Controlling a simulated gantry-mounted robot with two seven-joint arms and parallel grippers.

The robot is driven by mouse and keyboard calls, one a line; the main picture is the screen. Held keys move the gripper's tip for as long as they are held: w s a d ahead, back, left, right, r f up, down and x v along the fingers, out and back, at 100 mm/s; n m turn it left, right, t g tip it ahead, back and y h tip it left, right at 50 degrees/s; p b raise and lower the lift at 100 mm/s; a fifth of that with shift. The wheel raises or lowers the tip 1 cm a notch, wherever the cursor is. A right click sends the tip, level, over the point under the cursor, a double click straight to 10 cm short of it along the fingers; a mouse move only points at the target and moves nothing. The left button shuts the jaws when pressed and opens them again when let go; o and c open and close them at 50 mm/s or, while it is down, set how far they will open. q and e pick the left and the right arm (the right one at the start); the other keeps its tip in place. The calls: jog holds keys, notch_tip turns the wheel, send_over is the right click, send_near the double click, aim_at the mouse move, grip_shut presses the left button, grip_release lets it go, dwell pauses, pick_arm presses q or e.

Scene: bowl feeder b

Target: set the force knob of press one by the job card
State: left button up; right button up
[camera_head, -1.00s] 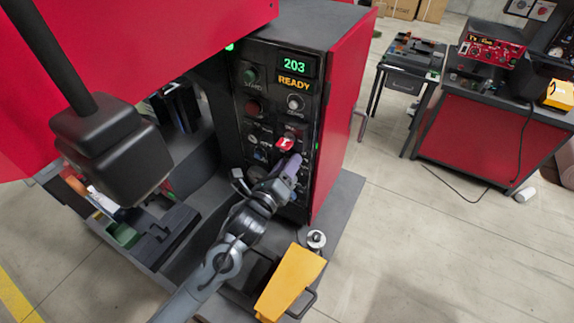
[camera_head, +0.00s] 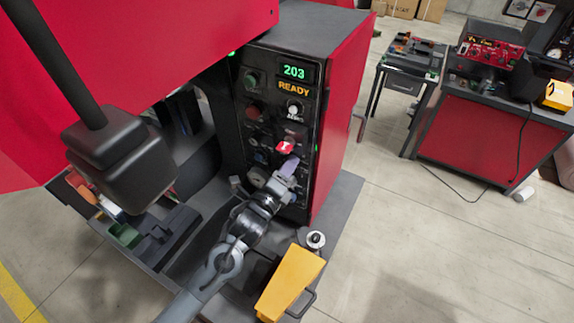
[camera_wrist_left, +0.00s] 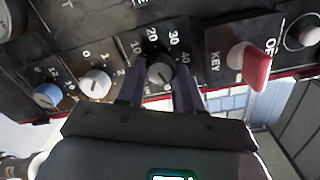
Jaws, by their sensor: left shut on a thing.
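The press control panel (camera_head: 262,130) is black, with a green display (camera_head: 293,71) reading 203 and a yellow READY line below it. My left gripper (camera_head: 287,170) is at the lower part of this panel. In the left wrist view its two dark fingers (camera_wrist_left: 160,85) are shut on a grey round knob (camera_wrist_left: 160,70), one on each side. The scale around the knob shows 10, 20, 30 and 40. The knob's pointer cannot be made out clearly. My right gripper is not in view. No job card is clearly readable.
A red key tag (camera_wrist_left: 257,68) sticks out right of the knob; a white knob (camera_wrist_left: 95,83) and a blue knob (camera_wrist_left: 46,95) sit left. A yellow pedal-like cover (camera_head: 290,283) is below my arm. A dark box (camera_head: 122,163) hangs at left. Floor at right is open.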

pick_arm(q)
jog(key=n+p, duration=0.4)
jog(key=n, duration=0.7)
jog(key=n+h+p, duration=0.1)
jog(key=n+p, duration=0.3)
jog(key=n, duration=0.7)
jog(key=shift+a+r+g+p, duration=0.1)
jog(key=shift+g+p, duration=0.25)
jog(key=shift+g, duration=0.05)
jog(key=o, duration=1)
jog(key=shift+o, duration=0.2)
jog(key=shift+a, duration=0.1)
jog(key=b+v, duration=0.1)
jog(key=v, duration=0.9)
jog(key=shift+s+b, duration=0.3)
jog(key=shift+b, duration=0.1)
